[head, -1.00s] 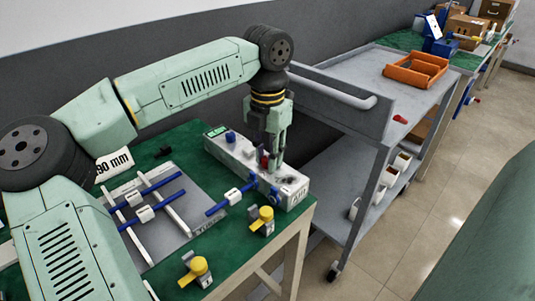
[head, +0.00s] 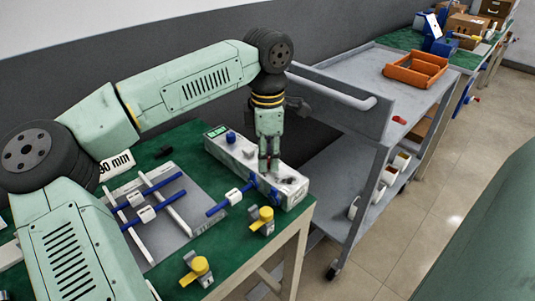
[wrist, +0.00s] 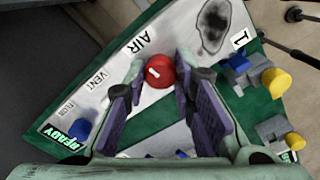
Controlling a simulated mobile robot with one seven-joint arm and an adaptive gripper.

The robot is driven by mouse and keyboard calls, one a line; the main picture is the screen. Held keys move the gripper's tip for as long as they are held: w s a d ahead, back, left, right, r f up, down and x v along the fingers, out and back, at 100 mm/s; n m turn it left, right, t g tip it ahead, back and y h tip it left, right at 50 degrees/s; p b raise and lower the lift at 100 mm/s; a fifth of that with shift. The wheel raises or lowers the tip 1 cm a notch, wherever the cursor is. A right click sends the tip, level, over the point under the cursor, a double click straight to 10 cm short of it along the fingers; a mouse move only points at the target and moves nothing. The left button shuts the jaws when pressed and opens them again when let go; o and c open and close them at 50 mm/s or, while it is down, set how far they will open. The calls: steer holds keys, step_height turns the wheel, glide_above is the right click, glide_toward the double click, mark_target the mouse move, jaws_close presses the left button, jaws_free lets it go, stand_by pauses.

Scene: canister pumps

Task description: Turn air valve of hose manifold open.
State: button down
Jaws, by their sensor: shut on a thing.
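The hose manifold (head: 292,191) is a long white box on the green table. In the wrist view, its white top (wrist: 105,60) carries the labels AIR, VENT and FLOW and a green READY display (wrist: 66,144). The air valve is a round red knob (wrist: 160,71) with a white pointer mark, beside the AIR label. My gripper (wrist: 160,75) points down with one finger on each side of the knob and is shut on it. In the head view, my gripper (head: 269,170) is over the manifold and mostly hides the knob.
A board with blue and white rods (head: 187,206) lies left of the manifold. Two yellow-knobbed fittings (head: 262,219) (head: 197,270) stand near the table's front edge. A grey cart (head: 400,110) with an orange tray (head: 415,69) stands to the right.

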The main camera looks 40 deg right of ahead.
mark_target(268, 159)
steer(key=shift+m, duration=0.5)
steer(key=c, duration=1.3)
jaws_free()
step_height(268, 159, up, 12)
